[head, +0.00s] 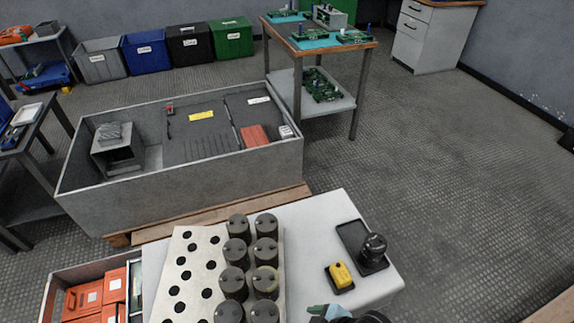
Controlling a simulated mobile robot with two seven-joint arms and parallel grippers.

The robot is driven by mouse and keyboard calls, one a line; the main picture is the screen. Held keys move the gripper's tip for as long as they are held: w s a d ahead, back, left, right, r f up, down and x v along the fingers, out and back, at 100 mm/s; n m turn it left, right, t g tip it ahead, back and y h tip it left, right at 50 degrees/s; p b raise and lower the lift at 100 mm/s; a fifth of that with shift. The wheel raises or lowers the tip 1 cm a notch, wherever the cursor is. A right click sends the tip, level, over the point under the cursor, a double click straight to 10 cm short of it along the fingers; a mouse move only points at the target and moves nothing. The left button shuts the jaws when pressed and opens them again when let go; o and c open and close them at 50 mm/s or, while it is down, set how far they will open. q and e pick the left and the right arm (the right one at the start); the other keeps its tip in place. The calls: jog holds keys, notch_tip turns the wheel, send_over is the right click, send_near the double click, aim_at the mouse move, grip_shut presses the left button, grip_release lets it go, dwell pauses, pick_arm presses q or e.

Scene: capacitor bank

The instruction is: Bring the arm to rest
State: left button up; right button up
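No arm and neither of my grippers can be clearly made out in the head view. A dark shape with a teal-grey piece (325,311) is cut off by the lower edge of the picture, right of the capacitors. I cannot tell what it is. A light perforated plate (180,275) lies on the white table (310,222). Several dark grey cylindrical capacitors (266,226) stand upright in two columns along its right side. Its left part shows several empty round holes.
A yellow block (340,275) and a black round device (373,248) sit on dark trays at the table's right. A large grey cabinet (180,195) lies open behind. Orange boxes (85,297) fill a bin at left. Floor at right (460,180) is clear.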

pick_arm(q)
jog(key=w+r+t+p, duration=0.1)
jog(key=w+r+p, duration=0.2)
jog(key=r+p, duration=0.3)
jog(key=w+r+t+p, duration=0.1)
jog(key=w+r+p, duration=0.3)
jog(key=r+p, duration=0.3)
notch_tip(320, 180, up, 3)
jog(key=shift+d+t, duration=0.25)
jog(key=shift+t, duration=0.05)
pick_arm(e)
jog(key=s+d+r+m+t+h, duration=0.2)
jog(key=s+d+r+m+t, duration=0.1)
jog(key=s+d+r+m, duration=0.2)
jog(key=s+d+r+m+t+h, duration=0.2)
jog(key=s+d+r+m, duration=0.4)
jog(key=s, duration=0.7)
jog(key=d+r, duration=0.2)
jog(key=d, duration=0.2)
jog(key=shift+s+d+r+t, duration=0.25)
jog(key=shift+d+r+t, duration=0.1)
jog(key=shift+r+t, duration=0.05)
pick_arm(q)
jog(key=shift+s+a, duration=0.1)
pick_arm(e)
jog(key=shift+s, duration=0.1)
